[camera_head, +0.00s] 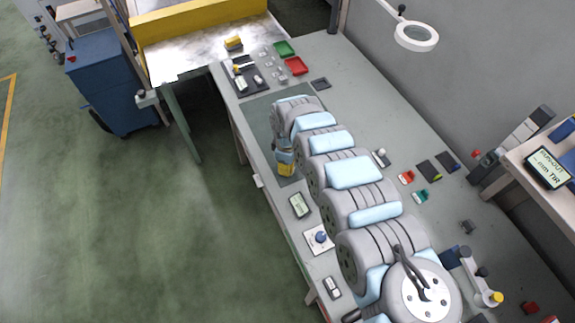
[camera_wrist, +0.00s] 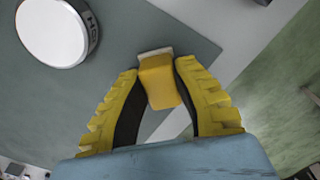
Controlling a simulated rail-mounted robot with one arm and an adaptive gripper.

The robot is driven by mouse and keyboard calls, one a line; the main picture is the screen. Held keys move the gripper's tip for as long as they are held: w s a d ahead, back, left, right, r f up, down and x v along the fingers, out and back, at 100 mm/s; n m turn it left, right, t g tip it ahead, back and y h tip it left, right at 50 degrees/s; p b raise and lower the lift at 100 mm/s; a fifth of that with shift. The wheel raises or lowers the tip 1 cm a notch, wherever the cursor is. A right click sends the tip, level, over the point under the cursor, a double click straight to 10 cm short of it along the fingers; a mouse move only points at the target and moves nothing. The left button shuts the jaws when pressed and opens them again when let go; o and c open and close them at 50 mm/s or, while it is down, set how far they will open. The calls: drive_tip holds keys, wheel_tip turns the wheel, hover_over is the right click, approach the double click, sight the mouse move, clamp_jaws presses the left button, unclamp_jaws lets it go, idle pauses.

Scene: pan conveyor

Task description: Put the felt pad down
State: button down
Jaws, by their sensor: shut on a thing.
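The felt pad is a yellow block (camera_wrist: 160,82) with a pale layer along its far end, seen in the wrist view. My gripper (camera_wrist: 157,70) has its two yellow, ridged fingers shut on the block's sides. In the head view my gripper (camera_head: 286,163) is low over the dark green mat (camera_head: 262,121) near the bench's front edge, and my arm hides part of the mat. The felt pad cannot be made out clearly there. Whether its pale end touches the mat, I cannot tell.
A round, white-topped disc (camera_wrist: 52,32) with lettering on its side stands left of the pad. A tool tray (camera_head: 246,80), a green bin (camera_head: 284,48) and a red bin (camera_head: 296,66) lie beyond the mat. A small display (camera_head: 299,206) sits nearer along the bench front.

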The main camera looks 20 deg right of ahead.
drive_tip(key=shift+f, duration=0.1)
drive_tip(key=c, duration=1)
unclamp_jaws()
drive_tip(key=shift+o, duration=0.2)
wheel_tip(320, 180, up, 12)
drive_tip(key=p, duration=0.1)
drive_tip(key=shift+p, duration=0.35)
